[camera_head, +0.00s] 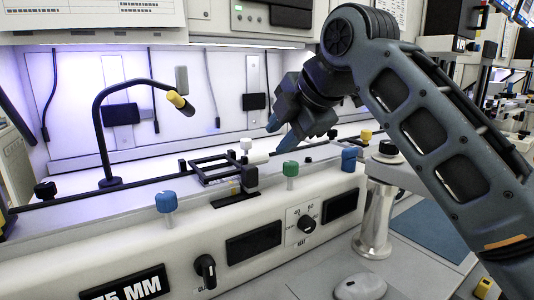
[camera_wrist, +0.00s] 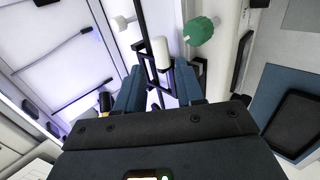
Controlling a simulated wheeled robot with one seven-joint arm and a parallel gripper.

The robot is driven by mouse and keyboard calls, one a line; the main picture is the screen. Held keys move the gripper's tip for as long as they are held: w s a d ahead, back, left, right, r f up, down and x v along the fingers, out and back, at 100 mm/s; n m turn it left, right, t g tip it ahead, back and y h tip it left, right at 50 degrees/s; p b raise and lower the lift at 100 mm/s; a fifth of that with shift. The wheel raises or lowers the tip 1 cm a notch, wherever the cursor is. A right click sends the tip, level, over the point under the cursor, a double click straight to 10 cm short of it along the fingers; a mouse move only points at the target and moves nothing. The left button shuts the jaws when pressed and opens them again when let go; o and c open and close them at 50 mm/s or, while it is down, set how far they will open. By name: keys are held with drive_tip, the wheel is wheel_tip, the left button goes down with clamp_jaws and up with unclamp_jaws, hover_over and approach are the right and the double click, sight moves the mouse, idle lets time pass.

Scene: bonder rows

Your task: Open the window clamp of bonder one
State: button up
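The window clamp of the bonder shows in the head view as a black rectangular frame (camera_head: 208,170) lying on the white machine's top. A white cylindrical handle (camera_head: 258,158) and a round white knob (camera_head: 246,144) are at its right end. In the wrist view the white handle (camera_wrist: 162,52) shows just beyond and between my fingertips, with the black frame bars (camera_wrist: 146,30) behind it. My gripper (camera_head: 280,135) is above and right of the handle, pointing down-left. In the wrist view my gripper (camera_wrist: 159,80) has its two blue fingers apart, with nothing visibly held.
A green knob (camera_head: 290,170) stands close to the clamp; it also shows in the wrist view (camera_wrist: 200,31). Blue knobs (camera_head: 166,202) (camera_head: 349,160) stand along the front edge. A black gooseneck lamp (camera_head: 101,120) rises at the left. A grey mouse (camera_head: 360,287) lies in front.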

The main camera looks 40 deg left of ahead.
sight(263, 156)
drive_tip(key=x, duration=0.7)
drive_tip(key=shift+a+f, duration=0.2)
drive_tip(key=shift+a, duration=0.05)
drive_tip(key=shift+s, duration=0.1)
drive_tip(key=shift+c, duration=0.3)
clamp_jaws()
